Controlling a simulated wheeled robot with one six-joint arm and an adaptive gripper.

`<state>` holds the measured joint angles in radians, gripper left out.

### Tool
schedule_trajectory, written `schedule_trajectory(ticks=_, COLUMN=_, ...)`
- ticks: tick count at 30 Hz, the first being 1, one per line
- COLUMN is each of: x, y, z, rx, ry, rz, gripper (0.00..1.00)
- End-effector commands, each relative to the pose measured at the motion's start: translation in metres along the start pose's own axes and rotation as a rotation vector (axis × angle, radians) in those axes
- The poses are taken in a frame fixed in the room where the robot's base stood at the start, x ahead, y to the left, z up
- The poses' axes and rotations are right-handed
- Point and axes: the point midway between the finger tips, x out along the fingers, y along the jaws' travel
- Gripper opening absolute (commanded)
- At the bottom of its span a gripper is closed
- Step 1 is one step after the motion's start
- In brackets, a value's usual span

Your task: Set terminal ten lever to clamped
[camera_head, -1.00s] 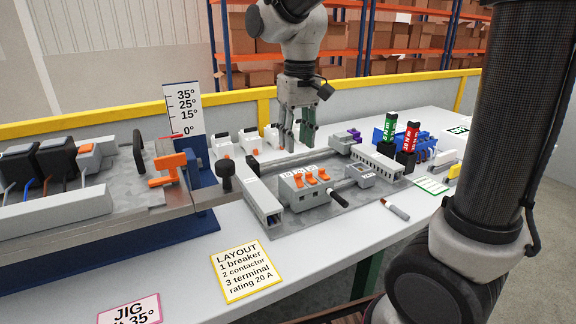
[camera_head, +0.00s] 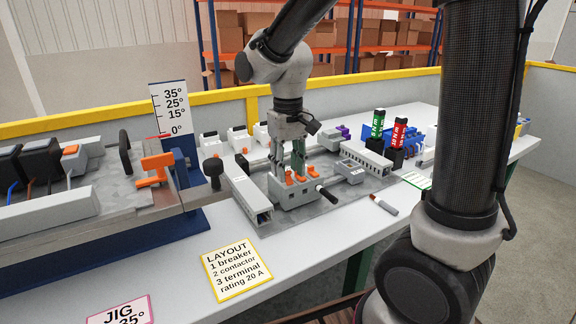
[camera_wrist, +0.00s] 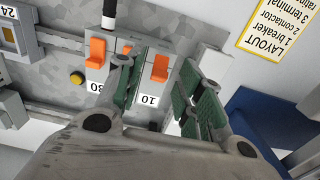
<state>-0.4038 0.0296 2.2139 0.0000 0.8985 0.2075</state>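The grey terminal block (camera_head: 293,197) with orange levers sits on the metal plate in the head view. In the wrist view the terminal ten lever (camera_wrist: 160,67) is orange, above the label 10 (camera_wrist: 149,100). Another orange lever (camera_wrist: 96,52) is above the label that reads 30. The middle lever is mostly hidden behind a finger. My gripper (camera_head: 287,168) is over the block with its fingers apart. In the wrist view my gripper (camera_wrist: 166,76) has one green-padded finger on each side of the ten lever. Contact cannot be told.
A grey slotted duct (camera_head: 246,195) runs close on the left, another (camera_head: 365,158) on the right. Red and green cylinders (camera_head: 397,135) stand further right. The front of the white table (camera_head: 320,240) is mostly clear.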

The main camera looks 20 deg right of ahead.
Motion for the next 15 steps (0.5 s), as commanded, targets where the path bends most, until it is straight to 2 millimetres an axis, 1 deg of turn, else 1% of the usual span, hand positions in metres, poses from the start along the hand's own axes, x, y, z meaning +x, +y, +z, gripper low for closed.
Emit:
schedule_trajectory(ticks=1, x=-0.0001, y=0.0, z=0.0, rx=0.0, ry=0.0, rz=0.0, gripper=0.27)
schedule_trajectory(ticks=5, x=-0.0003, y=0.0, z=-0.0001, rx=0.0, ry=0.0, rz=0.0, gripper=0.03)
schedule_trajectory(ticks=6, x=-0.0003, y=0.0, z=-0.0001, rx=0.0, ry=0.0, rz=0.0, gripper=0.0)
schedule_trajectory(ticks=15, x=-0.0002, y=0.0, z=-0.0018, rx=0.001, ry=-0.021, rz=0.0, gripper=0.0)
